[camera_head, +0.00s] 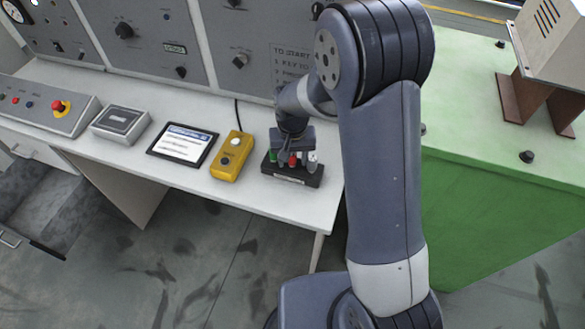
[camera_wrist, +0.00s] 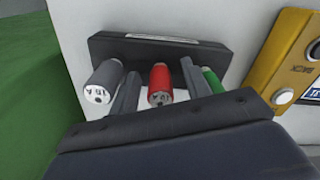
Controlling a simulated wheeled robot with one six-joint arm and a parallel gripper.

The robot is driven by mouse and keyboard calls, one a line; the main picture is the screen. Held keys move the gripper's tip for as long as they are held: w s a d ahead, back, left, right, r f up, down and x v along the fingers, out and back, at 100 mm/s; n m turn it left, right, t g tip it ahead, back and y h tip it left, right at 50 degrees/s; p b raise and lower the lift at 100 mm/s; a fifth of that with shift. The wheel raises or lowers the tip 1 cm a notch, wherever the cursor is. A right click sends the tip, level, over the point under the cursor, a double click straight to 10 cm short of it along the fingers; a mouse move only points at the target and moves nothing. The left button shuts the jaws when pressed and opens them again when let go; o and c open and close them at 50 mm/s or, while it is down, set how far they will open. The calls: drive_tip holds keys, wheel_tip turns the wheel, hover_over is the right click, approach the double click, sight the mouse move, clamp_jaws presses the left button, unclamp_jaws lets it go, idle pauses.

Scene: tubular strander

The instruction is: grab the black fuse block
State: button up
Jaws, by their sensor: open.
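The black fuse block (camera_head: 300,178) lies near the right end of the white desk. In the wrist view the block (camera_wrist: 110,46) is a dark bar with a pale label along its far edge. It holds a grey fuse (camera_wrist: 104,80), a red fuse (camera_wrist: 160,84) and a green fuse (camera_wrist: 212,80). My gripper (camera_head: 292,160) is above the block, pointing down at it. In the wrist view its open fingers (camera_wrist: 158,88) stand either side of the red fuse, between it and the outer fuses. I cannot tell whether the fingertips touch the block.
A yellow button box (camera_head: 232,158) stands just left of the block, then a tablet (camera_head: 183,144) and a grey box (camera_head: 121,123). The control cabinet (camera_head: 258,75) rises behind. The desk's right edge is close to the block; a green machine base (camera_head: 480,180) lies beyond.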

drive_tip(key=shift+c, duration=0.3)
clamp_jaws()
drive_tip(key=shift+r, duration=0.1)
